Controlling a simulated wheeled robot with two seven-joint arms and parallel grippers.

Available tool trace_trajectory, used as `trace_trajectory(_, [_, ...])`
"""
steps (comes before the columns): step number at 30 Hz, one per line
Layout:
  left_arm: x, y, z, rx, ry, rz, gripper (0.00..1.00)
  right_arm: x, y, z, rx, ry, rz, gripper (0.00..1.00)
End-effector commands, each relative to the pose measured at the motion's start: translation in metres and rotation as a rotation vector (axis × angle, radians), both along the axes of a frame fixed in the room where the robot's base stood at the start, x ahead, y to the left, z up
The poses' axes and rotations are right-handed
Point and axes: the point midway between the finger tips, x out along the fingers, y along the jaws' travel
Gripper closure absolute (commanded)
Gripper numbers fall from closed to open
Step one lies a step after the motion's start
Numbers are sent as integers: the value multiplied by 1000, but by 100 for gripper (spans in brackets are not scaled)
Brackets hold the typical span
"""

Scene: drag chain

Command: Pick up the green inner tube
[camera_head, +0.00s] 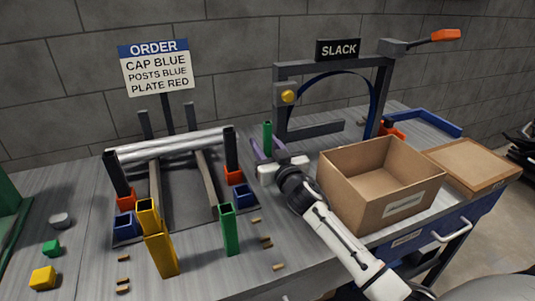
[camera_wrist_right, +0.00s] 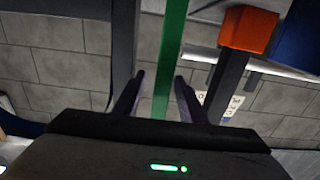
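A narrow green tube (camera_head: 267,136) stands upright in front of the dark SLACK frame. My right gripper (camera_head: 267,150) is at its lower part, with one finger on each side. In the right wrist view the green tube (camera_wrist_right: 171,50) runs between the two open fingers (camera_wrist_right: 160,78). A gap shows on its left, and it lies close to the right finger. Its lower end is hidden by the gripper. A second, wider green tube (camera_head: 229,230) stands at the front of the table. My left gripper is not in view.
An open cardboard box (camera_head: 383,183) stands right of my right arm, with a brown lid or board (camera_head: 470,165) beyond it. A yellow tube (camera_head: 160,252) stands front left. A silver bar (camera_head: 170,144) spans the rack. Small pegs lie around the front.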

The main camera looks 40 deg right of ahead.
Motion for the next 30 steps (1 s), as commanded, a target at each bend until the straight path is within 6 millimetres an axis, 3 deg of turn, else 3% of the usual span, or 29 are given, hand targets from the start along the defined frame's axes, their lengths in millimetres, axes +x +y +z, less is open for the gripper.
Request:
trace_trajectory(4, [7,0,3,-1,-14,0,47,14,-3,0,2,0,0,62])
trace_trajectory(12, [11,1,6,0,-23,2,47,15,-3,0,1,1,1,64])
trace_trajectory(18, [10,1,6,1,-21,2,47,15,-3,0,1,0,1,98])
trace_trajectory(19, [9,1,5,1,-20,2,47,15,-3,0,1,0,1,100])
trace_trajectory(30, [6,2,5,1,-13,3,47,15,-3,4,1,-2,1,100])
